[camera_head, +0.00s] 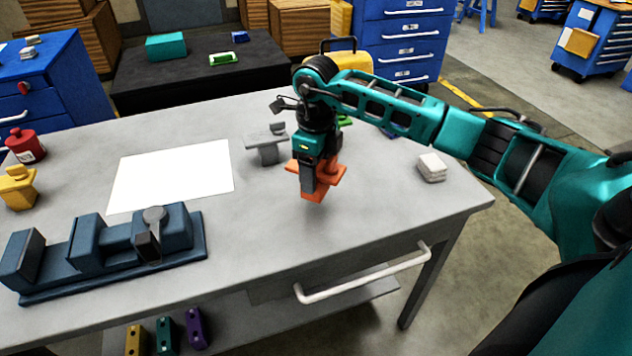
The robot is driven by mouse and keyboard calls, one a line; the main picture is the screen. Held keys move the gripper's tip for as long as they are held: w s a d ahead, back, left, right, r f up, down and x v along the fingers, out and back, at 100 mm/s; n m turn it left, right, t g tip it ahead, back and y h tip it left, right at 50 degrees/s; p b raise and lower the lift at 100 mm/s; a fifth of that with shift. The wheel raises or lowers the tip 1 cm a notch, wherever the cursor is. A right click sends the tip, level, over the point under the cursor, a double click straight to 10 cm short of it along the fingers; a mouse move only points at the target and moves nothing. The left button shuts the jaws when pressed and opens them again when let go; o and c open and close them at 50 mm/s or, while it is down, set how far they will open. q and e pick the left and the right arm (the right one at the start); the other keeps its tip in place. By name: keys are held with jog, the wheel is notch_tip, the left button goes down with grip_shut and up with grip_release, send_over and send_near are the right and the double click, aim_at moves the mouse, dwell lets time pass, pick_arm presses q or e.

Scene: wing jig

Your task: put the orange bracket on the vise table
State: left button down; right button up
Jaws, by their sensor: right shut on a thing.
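The orange bracket (326,178) is held by my right gripper (312,172), which is shut on it. The bracket hangs just over the grey table (270,225), right of the white sheet; a soft shadow lies below it. Part of the bracket is hidden by the gripper. The blue vise (105,250) sits on the left front of the same grey table. My left gripper does not show.
A grey bracket (267,148) stands just left of my right gripper. A white sheet (172,175) lies mid-table. A white stack (432,168) is at the right. The front middle is clear.

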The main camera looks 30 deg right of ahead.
jog(key=shift+f, duration=1.7)
jog(key=shift+f, duration=0.2)
jog(key=o, duration=1.3)
notch_tip(320, 180, up, 12)
jog(key=shift+r, duration=0.2)
